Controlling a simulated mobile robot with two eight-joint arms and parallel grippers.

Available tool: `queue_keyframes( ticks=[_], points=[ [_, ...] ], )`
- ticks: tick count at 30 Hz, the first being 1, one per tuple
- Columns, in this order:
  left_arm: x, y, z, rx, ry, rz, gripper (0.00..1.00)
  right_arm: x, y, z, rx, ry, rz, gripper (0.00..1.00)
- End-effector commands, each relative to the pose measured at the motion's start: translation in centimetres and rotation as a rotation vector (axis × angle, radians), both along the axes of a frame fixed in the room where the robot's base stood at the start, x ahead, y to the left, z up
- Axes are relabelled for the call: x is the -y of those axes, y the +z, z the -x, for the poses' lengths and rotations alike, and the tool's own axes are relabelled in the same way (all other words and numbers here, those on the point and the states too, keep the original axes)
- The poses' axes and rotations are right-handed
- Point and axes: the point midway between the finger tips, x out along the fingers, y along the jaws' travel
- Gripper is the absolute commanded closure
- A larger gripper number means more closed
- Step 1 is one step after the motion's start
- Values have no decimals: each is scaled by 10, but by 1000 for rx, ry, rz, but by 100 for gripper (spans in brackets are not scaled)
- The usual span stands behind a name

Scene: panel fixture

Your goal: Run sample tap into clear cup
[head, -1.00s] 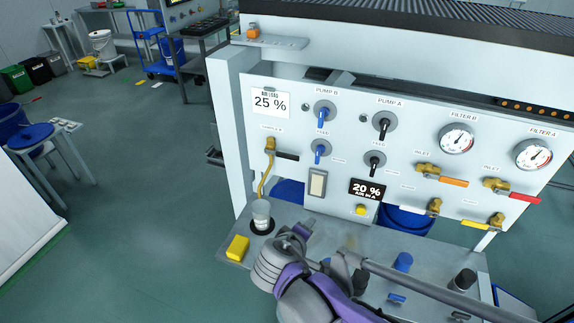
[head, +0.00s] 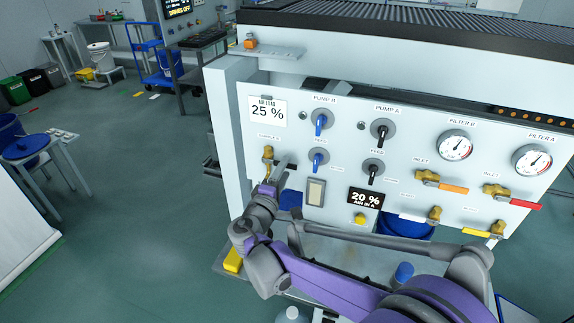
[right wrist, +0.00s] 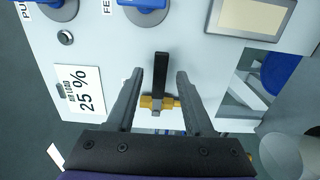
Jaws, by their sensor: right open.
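The sample tap (head: 268,153) is a brass valve at the left of the white panel. In the right wrist view its brass body (right wrist: 170,103) and black lever (right wrist: 161,72) show. My right gripper (head: 280,172) is at the tap, and in the right wrist view its open fingers (right wrist: 160,76) lie one on each side of the lever, with gaps visible on both sides. The clear cup on the shelf below the tap is hidden behind my right arm in the head view. My left gripper is not in view.
A yellow block (head: 233,261) sits at the shelf's left end, beside my arm. Blue-handled and black-handled pump valves (head: 319,122) stand out right of the tap. A display (head: 365,198) reads 20 %. The floor left of the panel is open.

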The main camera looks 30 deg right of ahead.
Motion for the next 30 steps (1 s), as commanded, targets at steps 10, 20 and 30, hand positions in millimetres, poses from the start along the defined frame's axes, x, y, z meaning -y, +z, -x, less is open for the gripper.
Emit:
queue_keyframes(
  ticks=[10, 20, 30],
  points=[
    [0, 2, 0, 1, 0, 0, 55, 22, 0, -18, 1, 0, -1, 48],
    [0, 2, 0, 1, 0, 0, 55, 22, 0, -18, 0, 1, -1, 67],
    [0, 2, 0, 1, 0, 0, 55, 22, 0, -18, 0, 1, -1, 100]
  ],
)
